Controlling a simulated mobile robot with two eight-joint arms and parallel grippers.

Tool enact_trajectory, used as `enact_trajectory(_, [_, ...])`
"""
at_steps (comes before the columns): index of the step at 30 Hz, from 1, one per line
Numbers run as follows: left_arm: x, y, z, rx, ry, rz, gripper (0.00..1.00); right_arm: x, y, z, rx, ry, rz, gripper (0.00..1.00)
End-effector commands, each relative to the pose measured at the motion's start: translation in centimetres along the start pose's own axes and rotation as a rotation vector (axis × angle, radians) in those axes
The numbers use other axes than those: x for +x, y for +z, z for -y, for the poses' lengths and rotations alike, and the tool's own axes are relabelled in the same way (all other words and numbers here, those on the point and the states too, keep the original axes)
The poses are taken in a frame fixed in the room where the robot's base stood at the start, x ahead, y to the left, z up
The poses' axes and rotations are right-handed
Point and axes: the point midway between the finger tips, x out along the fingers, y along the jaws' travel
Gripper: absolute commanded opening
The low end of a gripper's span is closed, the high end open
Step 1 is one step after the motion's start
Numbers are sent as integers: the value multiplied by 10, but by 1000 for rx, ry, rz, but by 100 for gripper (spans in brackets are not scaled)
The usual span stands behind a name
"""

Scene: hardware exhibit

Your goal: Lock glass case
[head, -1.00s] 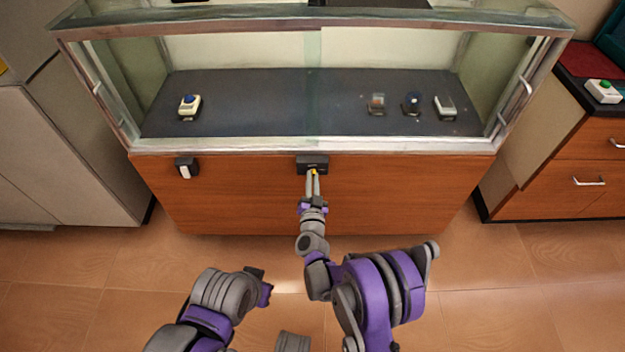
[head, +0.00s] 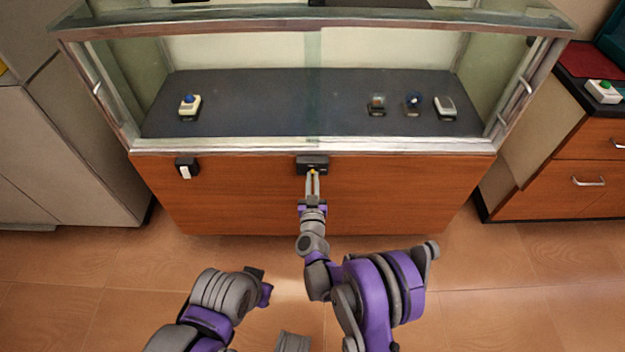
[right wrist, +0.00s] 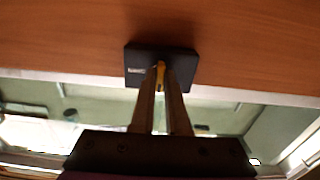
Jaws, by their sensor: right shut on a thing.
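The glass case (head: 310,146) stands ahead, with a metal frame and a wooden front panel. A small black lock box (head: 312,161) is fixed at the top middle of that panel; it also shows in the right wrist view (right wrist: 185,60). My right gripper (head: 313,180) reaches up to the box, shut on a small yellow key (head: 313,172). In the right wrist view the key (right wrist: 161,68) is between the fingertips, at the face of the box. How deep it sits is hidden. My left gripper (head: 261,284) is low, away from the case; its fingers are unclear.
A black-and-white switch (head: 186,168) is on the panel to the left. Several small devices stand inside the case. A grey cabinet (head: 60,160) is at left, a wooden drawer unit (head: 570,180) at right. The floor before the case is clear.

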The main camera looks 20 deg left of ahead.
Motion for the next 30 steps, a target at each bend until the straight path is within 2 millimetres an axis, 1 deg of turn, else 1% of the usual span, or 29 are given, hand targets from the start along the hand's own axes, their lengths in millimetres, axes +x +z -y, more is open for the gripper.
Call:
enact_trajectory(5, [0,0,0,0,0,0,0,0,0,0,-2,-1,0,0])
enact_trajectory(6, [0,0,0,0,0,0,0,0,0,0,-2,-1,0,16])
enact_trajectory(10, [0,0,0,0,0,0,0,0,0,0,-1,-1,0,39])
enact_trajectory(11, [0,0,0,0,0,0,0,0,0,0,-1,-1,0,42])
enact_trajectory(19, [0,0,0,0,0,0,0,-1,0,0,0,0,0,42])
enact_trajectory(22, [-1,0,0,0,0,0,0,-6,0,0,0,0,0,42])
enact_trajectory(26, [-5,-1,0,0,0,-1,0,-26,-1,0,1,-1,0,42])
enact_trajectory(30, [-9,-2,0,0,0,-2,0,-56,-1,0,1,-1,0,42])
